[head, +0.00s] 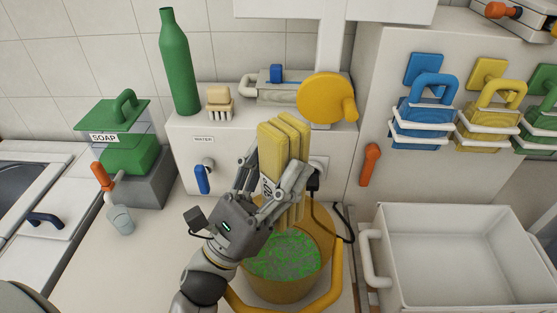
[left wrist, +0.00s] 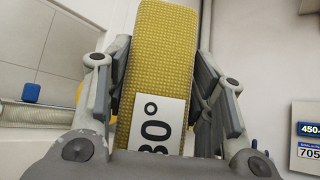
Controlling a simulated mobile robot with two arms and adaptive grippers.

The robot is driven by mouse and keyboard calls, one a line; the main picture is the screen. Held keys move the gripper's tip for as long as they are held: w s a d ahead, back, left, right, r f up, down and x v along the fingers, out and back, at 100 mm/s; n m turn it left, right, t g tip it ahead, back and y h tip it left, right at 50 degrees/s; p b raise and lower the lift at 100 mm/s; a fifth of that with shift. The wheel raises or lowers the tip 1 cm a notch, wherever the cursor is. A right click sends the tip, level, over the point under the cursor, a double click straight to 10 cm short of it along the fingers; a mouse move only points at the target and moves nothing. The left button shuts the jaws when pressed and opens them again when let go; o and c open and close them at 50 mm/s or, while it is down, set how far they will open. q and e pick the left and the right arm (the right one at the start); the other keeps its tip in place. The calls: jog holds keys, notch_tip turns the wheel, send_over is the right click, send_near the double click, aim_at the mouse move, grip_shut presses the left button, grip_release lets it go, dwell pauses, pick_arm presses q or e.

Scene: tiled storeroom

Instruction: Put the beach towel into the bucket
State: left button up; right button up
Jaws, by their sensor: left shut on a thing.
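The yellow folded beach towel (head: 286,140) is upright between the fingers of my left gripper (head: 272,185). In the left wrist view the towel (left wrist: 159,60) fills the space between both fingers and shows a white label reading 30°. My left gripper is shut on it. The yellow bucket (head: 318,236) stands below and holds greenish liquid (head: 285,258). The towel is above the bucket's back part; its lower end is partly hidden by my gripper, so I cannot tell whether it touches the bucket. My right gripper is not in view.
A white bin (head: 450,222) stands to the right of the bucket. A green bottle (head: 178,65) and a brush (head: 219,102) stand on the water unit (head: 240,140) behind. A green soap dispenser (head: 128,155) is at left.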

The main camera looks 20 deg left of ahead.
aim_at(271, 187)
pick_arm(q)
jog(key=shift+s+f, duration=0.1)
jog(key=shift+f, duration=0.7)
jog(key=shift+b+v, duration=0.9)
jog(key=shift+b, duration=0.05)
jog(key=w+f+b, duration=0.1)
jog(key=w+d+f+b, duration=0.1)
jog(key=f, duration=0.1)
jog(key=shift+b, duration=0.3)
jog(key=shift+s+a+f+b, duration=0.1)
jog(key=shift+s+f+b, duration=0.15)
jog(key=shift+b, duration=0.1)
jog(key=shift+s+a+f+b, duration=0.1)
jog(key=shift+s+f+b, duration=0.05)
jog(key=shift+f+b, duration=0.5)
jog(key=shift+w+f+b, duration=0.2)
jog(key=shift+f+b, duration=0.45)
notch_tip(271, 187, down, 4)
jog(key=b, duration=0.4)
jog(key=shift+s, duration=0.1)
